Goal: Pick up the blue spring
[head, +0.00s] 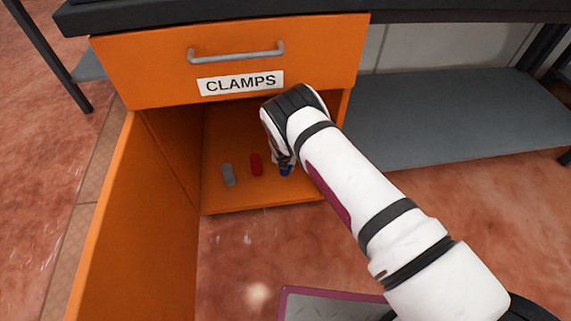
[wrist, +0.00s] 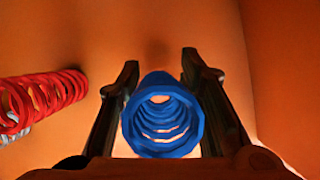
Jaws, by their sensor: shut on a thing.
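The blue spring (wrist: 161,122) stands between the two fingers of my gripper (wrist: 160,85) in the wrist view, seen down its open coil. My gripper is shut on it, one finger on each side. In the head view the blue spring (head: 285,171) shows only in part, low in the orange cabinet, under my gripper (head: 283,160). My wrist and arm hide much of the gripper there. I cannot tell whether the spring touches the cabinet floor.
A red spring (head: 256,164) and a grey spring (head: 228,175) stand to the left on the cabinet floor (head: 250,198). The open orange door (head: 135,230) is at left. A drawer labelled CLAMPS (head: 240,83) hangs above. The cabinet's right wall is close to my arm.

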